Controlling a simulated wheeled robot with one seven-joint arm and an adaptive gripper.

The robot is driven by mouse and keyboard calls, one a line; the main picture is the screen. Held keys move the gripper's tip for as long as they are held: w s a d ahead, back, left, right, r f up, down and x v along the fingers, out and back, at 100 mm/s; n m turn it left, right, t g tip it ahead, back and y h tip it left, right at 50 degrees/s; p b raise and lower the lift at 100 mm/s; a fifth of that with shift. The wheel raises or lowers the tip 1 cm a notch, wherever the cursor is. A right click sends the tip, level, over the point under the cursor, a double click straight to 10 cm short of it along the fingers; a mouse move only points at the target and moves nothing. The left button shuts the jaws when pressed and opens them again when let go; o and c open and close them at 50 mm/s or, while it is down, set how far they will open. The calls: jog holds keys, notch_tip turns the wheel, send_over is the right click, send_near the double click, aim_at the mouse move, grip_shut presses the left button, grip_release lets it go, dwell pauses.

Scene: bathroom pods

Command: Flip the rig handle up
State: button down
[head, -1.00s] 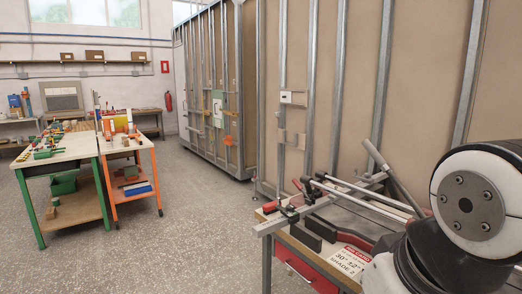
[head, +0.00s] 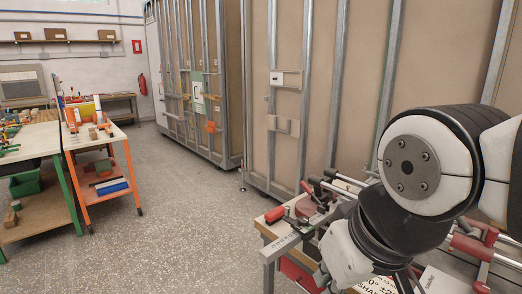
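The rig is on a workbench (head: 271,232) at the lower right of the head view. It carries steel rails and red-handled clamps, one with a red grip (head: 275,214). My arm covers much of the rig. I cannot pick out the rig handle for sure; a sloping grey bar seen earlier at this bench is now hidden behind my arm. More red and steel parts (head: 475,245) show to the right of my arm. My gripper cannot be made out; only my arm's black and white links show over the bench.
Tall stud-framed wall panels (head: 285,85) stand close behind the bench. An orange trolley (head: 100,150) and a green-legged table (head: 32,140) stand at the left. A red fire extinguisher (head: 142,84) hangs at the back. The speckled floor (head: 180,230) between is clear.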

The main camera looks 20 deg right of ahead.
jog(key=w+d+f+g+h+b, duration=0.1)
jog(key=w+d+f+g+h, duration=0.2)
jog(key=w+d, duration=0.65)
jog(key=w+d+f+g+h+b, duration=0.1)
jog(key=w+d+g+h, duration=0.3)
jog(key=d, duration=1)
jog(key=w+d+f+g+h+b, duration=0.1)
jog(key=w+d+g+h+b, duration=0.15)
jog(key=w+d+h, duration=0.65)
jog(key=w+d+f+n+t+h, duration=0.1)
jog(key=w+d+n+t+h, duration=0.1)
jog(key=w, duration=0.5)
jog(key=w+d+f+n+t+h, duration=0.2)
jog(key=w+d+n+h, duration=0.3)
jog(key=w+d+n, duration=0.1)
jog(key=shift+w+d+f+n+b, duration=0.3)
jog(key=shift+w+d+n+b, duration=0.15)
jog(key=shift+w+d, duration=0.5)
jog(key=shift+w+a, duration=0.1)
jog(key=shift+a, duration=0.05)
jog(key=x, duration=1)
jog(key=shift+r, duration=0.1)
